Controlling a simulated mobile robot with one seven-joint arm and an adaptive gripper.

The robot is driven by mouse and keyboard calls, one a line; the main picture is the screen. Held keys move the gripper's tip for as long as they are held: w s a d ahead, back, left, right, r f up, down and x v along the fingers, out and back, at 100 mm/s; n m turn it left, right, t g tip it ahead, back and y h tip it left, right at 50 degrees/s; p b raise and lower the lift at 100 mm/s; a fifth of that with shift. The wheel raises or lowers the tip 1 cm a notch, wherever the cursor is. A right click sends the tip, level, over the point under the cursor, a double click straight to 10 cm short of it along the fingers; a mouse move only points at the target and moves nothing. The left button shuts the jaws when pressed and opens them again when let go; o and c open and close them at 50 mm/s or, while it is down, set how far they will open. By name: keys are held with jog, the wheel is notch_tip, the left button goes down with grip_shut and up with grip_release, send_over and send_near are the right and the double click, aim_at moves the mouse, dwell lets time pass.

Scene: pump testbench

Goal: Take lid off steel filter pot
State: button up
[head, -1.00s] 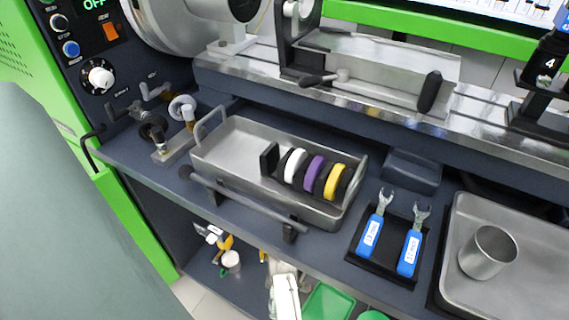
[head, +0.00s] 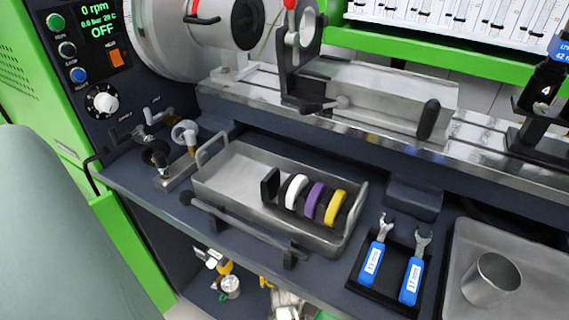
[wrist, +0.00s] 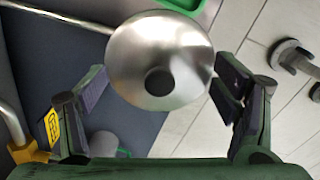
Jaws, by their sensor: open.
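A round, shiny steel lid (wrist: 150,45) with a black knob (wrist: 159,81) at its middle shows in the wrist view, seen from above. It hides whatever is under it, so the pot's body cannot be made out. My gripper (wrist: 160,88) is open, with one finger to the left of the lid and the other to its right. The knob lies between the fingers and nothing is gripped. I cannot tell the height left between fingertips and lid. In the head view the gripper and lid cannot be clearly made out.
A yellow fitting (wrist: 35,150) and a pale round thing (wrist: 104,143) lie left of the lid. A green edge (wrist: 190,5) is close behind it. Above the lower shelf (head: 205,285), the bench holds a steel tray (head: 225,175) with coloured discs and two blue-handled wrenches (head: 393,265).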

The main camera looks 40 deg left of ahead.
jog(key=c, duration=1.1)
jog(key=shift+c, duration=0.2)
